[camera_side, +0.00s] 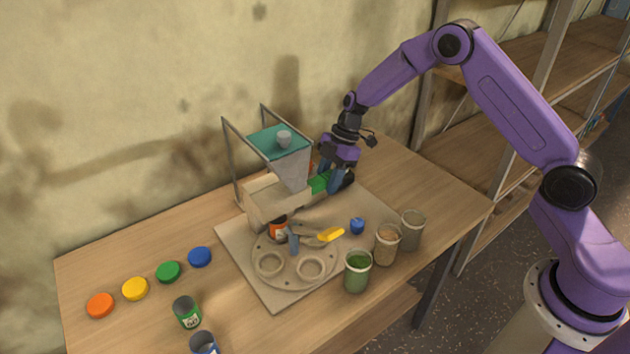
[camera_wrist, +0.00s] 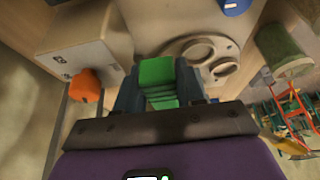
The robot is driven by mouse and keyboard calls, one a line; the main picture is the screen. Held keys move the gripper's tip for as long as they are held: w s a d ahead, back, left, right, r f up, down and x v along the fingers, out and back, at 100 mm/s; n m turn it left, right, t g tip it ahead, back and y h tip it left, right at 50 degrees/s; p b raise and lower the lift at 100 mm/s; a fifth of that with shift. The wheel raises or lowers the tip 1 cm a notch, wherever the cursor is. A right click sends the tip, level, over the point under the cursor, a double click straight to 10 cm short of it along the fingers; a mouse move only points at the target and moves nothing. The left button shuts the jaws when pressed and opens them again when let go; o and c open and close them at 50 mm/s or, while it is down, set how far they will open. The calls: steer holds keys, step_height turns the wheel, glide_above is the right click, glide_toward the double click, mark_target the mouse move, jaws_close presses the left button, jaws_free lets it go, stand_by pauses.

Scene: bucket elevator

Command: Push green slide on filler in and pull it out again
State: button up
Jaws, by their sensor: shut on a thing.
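The filler (camera_side: 292,170) stands at the back of the beige base plate, a grey hopper with a teal lid over a beige block. The green slide (camera_side: 319,184) sticks out of its right side; in the wrist view the slide (camera_wrist: 157,75) lies between my fingers. My gripper (camera_side: 331,182) is right of the filler, shut on the slide's outer part. In the wrist view, my gripper (camera_wrist: 159,86) has a finger on each side of the slide. The slide's inner end is hidden, so how deep it sits is unclear.
An orange-labelled can (camera_side: 278,230) stands below the filler on the round turntable (camera_side: 290,284). A yellow-handled part (camera_side: 330,235) and a blue knob (camera_side: 357,226) are nearby. Several jars, including a green-filled one (camera_side: 357,272), stand at right. Coloured lids lie at left.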

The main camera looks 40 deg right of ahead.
mark_target(319, 179)
steer(key=shift+a, duration=1.8)
steer(key=shift+d, duration=0.1)
stand_by(1.1)
steer(key=shift+d, duration=3.1)
steer(key=shift+a, duration=0.25)
steer(key=o, duration=0.7)
steer(key=shift+c, duration=0.2)
